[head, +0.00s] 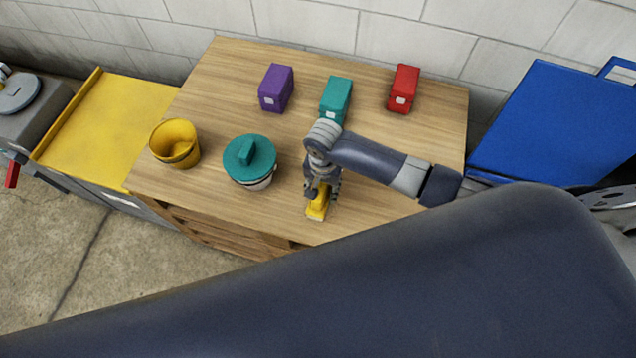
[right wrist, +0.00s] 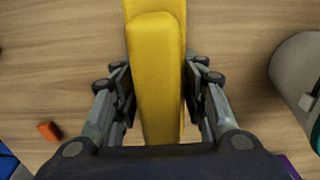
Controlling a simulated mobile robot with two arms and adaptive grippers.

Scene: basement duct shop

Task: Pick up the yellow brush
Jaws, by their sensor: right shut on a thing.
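The yellow brush (head: 317,210) is at the front part of the wooden table (head: 390,190), under my right gripper (head: 322,193). In the right wrist view the brush (right wrist: 158,75) runs up the middle of the picture, between the two fingers of my right gripper (right wrist: 159,90). The fingers are shut on its sides. The brush is on or very close to the table top; I cannot tell which. Its bristles are not visible. My left gripper is in neither view.
A teal-lidded container (head: 249,162) and a yellow bucket (head: 175,143) stand left of the brush. Purple (head: 276,88), teal (head: 336,98) and red (head: 403,88) boxes stand at the back. A blue panel (head: 555,120) is at right. The table's front right is clear.

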